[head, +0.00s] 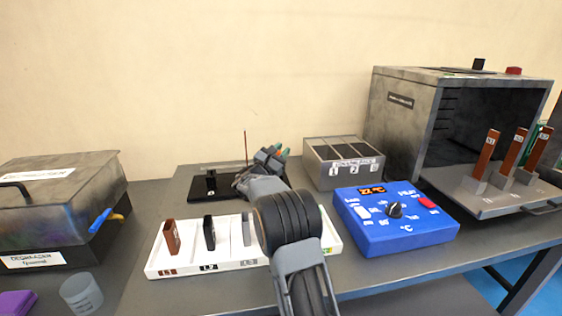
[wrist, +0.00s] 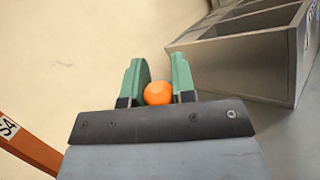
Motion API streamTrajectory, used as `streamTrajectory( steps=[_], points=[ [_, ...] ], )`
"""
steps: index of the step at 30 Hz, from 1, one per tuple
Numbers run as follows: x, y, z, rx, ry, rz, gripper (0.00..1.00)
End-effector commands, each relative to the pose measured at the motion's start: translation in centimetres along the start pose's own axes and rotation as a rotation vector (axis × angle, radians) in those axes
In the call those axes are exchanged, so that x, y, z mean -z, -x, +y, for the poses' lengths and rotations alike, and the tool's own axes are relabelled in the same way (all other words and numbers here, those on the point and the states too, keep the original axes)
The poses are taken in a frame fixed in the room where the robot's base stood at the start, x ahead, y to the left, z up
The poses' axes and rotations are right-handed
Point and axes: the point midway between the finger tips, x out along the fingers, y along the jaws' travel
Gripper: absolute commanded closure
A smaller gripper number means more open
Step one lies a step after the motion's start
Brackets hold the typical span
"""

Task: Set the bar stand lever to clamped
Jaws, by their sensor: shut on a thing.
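The bar stand (head: 208,188) is a black base at the back middle of the table, partly hidden behind my arm. A thin brown bar (head: 245,146) stands upright there. In the wrist view, a copper bar labelled S4 (wrist: 28,142) shows at lower left. An orange ball knob (wrist: 158,94), apparently the lever's end, sits between the green fingers of my gripper (wrist: 158,82). My gripper is shut on this knob. In the head view my gripper (head: 279,153) is beside the stand. The lever's shaft and its clamp setting are hidden.
A grey bin with compartments (head: 335,177) stands close right of my gripper. In front are a white tray (head: 190,268) with upright pieces and a blue control box (head: 385,240). A large grey oven (head: 405,115) is at right, a metal-lidded box (head: 75,190) at left.

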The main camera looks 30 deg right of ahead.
Motion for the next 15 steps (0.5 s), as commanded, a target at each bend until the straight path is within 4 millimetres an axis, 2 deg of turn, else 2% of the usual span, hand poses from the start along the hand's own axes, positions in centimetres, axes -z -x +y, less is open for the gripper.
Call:
streamTrajectory(
  steps=[15],
  points=[
    [-0.04,0.34,-0.32,0.000,-0.033,-0.033,1.00]
  ],
)
